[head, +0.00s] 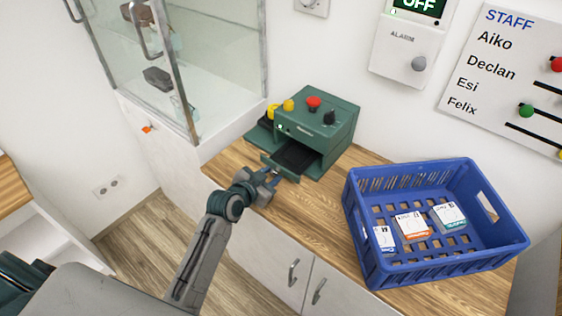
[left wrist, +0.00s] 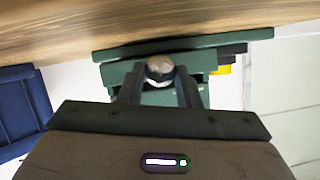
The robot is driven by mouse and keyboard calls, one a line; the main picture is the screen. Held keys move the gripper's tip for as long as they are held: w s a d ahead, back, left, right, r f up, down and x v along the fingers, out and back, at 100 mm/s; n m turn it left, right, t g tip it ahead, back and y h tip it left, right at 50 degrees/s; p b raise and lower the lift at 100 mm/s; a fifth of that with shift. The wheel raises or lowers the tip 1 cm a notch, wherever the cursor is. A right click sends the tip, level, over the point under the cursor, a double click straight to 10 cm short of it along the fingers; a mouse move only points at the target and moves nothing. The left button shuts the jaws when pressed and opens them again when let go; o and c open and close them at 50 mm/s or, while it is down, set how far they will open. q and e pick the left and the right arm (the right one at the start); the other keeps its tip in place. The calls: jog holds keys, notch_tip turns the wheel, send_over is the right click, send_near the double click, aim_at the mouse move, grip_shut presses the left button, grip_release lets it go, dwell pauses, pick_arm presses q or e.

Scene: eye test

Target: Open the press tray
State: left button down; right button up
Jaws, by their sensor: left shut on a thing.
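My left gripper (head: 272,177) is at the tray's front, shut on the tray's handle. In the left wrist view the round handle (left wrist: 160,68) sits between the two fingers, in front of the green tray front. My right gripper is not in view.
A blue crate (head: 440,270) with several small boxes stands to the right on the counter (head: 320,215). A glass cabinet (head: 215,70) stands at the back left. An alarm box (head: 405,55) and a staff board (head: 505,90) hang on the wall. Counter in front of the press is clear.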

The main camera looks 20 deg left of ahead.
pick_arm(q)
jog(key=s, duration=0.2)
jog(key=s+a, duration=0.1)
jog(key=shift+s+a, duration=0.15)
jog(key=shift+s, duration=0.25)
jog(key=c, duration=1.1)
grip_release()
jog(key=shift+o, duration=0.2)
jog(key=v, duration=1)
jog(key=shift+s+r+b, duration=0.15)
jog(key=shift+s+b, duration=0.2)
jog(key=shift+b, duration=0.05)
jog(key=shift+a, duration=0.1)
